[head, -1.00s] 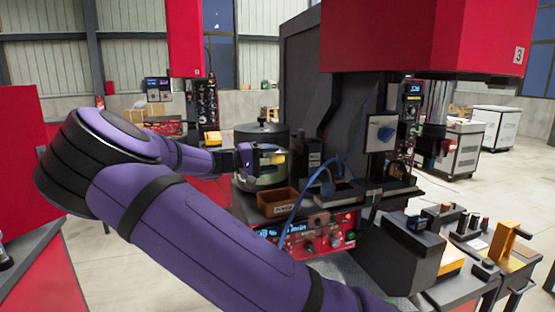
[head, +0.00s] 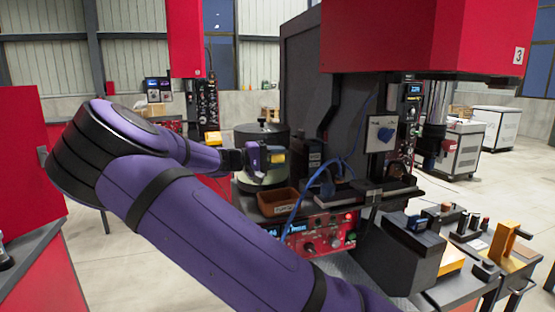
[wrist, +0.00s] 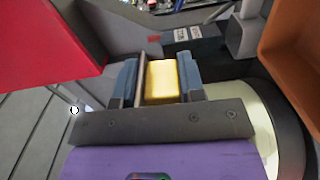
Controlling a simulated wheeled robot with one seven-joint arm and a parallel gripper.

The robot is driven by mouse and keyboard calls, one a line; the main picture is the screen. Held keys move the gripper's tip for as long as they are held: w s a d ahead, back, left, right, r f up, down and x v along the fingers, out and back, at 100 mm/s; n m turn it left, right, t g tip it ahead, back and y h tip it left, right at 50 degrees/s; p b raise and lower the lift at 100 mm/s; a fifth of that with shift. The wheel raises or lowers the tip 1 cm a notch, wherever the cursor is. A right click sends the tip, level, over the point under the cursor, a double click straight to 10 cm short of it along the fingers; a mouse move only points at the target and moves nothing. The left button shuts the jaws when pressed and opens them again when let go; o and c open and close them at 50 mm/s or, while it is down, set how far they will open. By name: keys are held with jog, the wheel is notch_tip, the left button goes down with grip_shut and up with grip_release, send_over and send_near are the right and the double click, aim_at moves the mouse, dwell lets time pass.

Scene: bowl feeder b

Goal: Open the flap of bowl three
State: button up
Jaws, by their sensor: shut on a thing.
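The bowl feeder (head: 252,141) has a dark lid with a knob and a pale lower body, and stands left of the machine marked 3. My gripper (head: 276,155) is in front of it, at its right side. In the wrist view, my gripper's two blue-grey fingers (wrist: 160,80) are shut on a yellow block (wrist: 162,84), which looks like the flap's grip. A thin brownish plate (wrist: 141,78) stands beside the block, against its left side. The pale bowl body (wrist: 264,120) shows right of the gripper. The flap's hinge and how far it stands open cannot be made out.
An open brown bin (head: 280,203) sits just below and right of my gripper; its wall is at the wrist view's upper right (wrist: 292,40). A red body (wrist: 45,45) is close on the left there. A blue cable (head: 300,205) hangs in front of the machine.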

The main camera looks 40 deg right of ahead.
jog(key=shift+r+n, duration=0.15)
jog(key=shift+n, duration=0.65)
jog(key=o, duration=0.8)
jog(key=shift+o, duration=0.2)
jog(key=shift+w+a, duration=0.1)
jog(key=v, duration=1)
jog(key=shift+a, duration=0.3)
